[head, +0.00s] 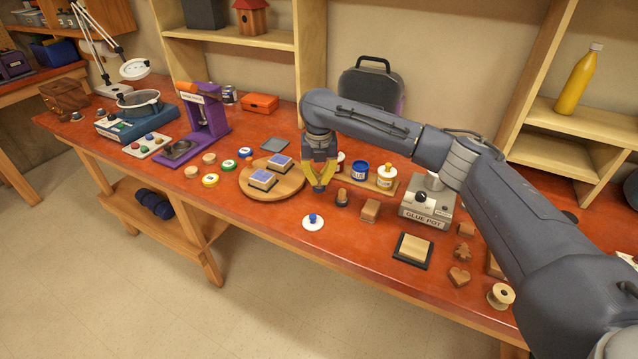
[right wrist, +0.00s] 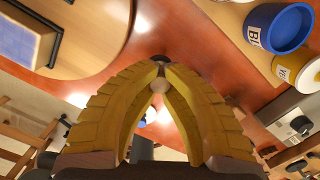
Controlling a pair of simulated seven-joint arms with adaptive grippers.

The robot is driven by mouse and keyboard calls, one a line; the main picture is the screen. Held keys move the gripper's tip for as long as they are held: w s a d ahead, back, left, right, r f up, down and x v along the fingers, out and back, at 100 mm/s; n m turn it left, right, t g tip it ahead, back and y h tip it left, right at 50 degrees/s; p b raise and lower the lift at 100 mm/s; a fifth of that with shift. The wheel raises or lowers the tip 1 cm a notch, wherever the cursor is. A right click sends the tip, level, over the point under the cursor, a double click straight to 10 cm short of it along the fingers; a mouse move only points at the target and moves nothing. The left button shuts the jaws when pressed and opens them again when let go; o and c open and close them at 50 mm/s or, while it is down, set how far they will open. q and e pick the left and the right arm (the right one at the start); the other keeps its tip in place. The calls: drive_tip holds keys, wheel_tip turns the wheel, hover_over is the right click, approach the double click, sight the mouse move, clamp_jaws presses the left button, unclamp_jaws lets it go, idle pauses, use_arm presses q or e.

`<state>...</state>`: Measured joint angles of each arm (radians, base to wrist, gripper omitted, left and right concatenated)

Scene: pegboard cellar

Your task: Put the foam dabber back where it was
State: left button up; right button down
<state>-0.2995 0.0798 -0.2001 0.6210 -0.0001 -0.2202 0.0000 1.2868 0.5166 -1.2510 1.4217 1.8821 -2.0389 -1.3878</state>
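The round wooden board (head: 295,188) carries two blue-topped pads (head: 262,181). A wooden-handled piece with a dark base (head: 342,198) stands just right of the gripper. My left gripper is not in view.
A white disc with a blue knob (head: 313,223) lies near the front edge. Blue (head: 359,172) and yellow-labelled (head: 386,177) jars stand on a wooden rack behind. A wooden block (head: 370,210), the glue pot (head: 427,205) and a dark-edged pad (head: 412,249) are to the right.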

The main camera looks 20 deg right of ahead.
sight(319, 187)
drive_tip(key=shift+f, duration=1.1)
drive_tip(key=shift+f, duration=0.15)
drive_tip(key=c, duration=1.6)
unclamp_jaws()
drive_tip(key=shift+o, duration=0.2)
wheel_tip(319, 187, up, 12)
drive_tip(key=s, duration=0.1)
drive_tip(key=shift+s+a, duration=0.15)
drive_tip(key=shift+a, duration=0.05)
